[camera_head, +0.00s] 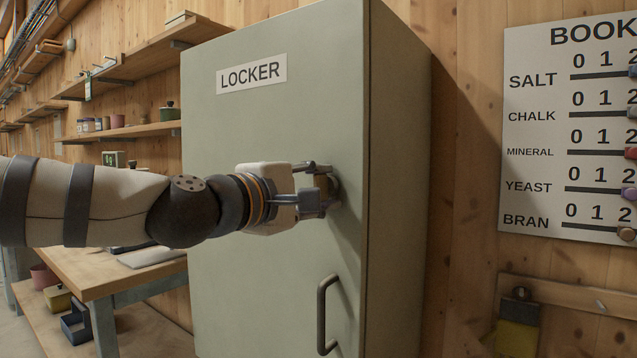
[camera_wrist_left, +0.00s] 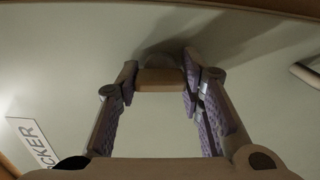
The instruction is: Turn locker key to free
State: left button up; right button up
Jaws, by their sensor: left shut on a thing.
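The tall grey-green locker (camera_head: 235,135) stands shut in the middle of the head view, with a white LOCKER label (camera_head: 252,74) on its door. My left gripper (camera_head: 324,188) is at the door's right side, above the bar handle (camera_head: 323,315). In the left wrist view its two fingers (camera_wrist_left: 159,82) are closed on the sides of a brownish key head (camera_wrist_left: 160,79). A round lock part (camera_wrist_left: 161,59) shows just behind the key head, against the door. The fingers hide most of the key in the head view, and I cannot read any lock marking. My right gripper is out of view.
A counting board (camera_head: 540,95) hangs on the wooden wall to the right. A wooden workbench (camera_head: 115,262) and wall shelves (camera_head: 125,131) with small pots are on the left. The locker's side wall (camera_head: 395,200) is clear.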

pick_arm(q)
jog(key=shift+m, duration=0.5)
jog(key=o, duration=1.2)
jog(key=shift+c, duration=0.2)
jog(key=shift+s+a, duration=0.1)
jog(key=v, duration=1.2)
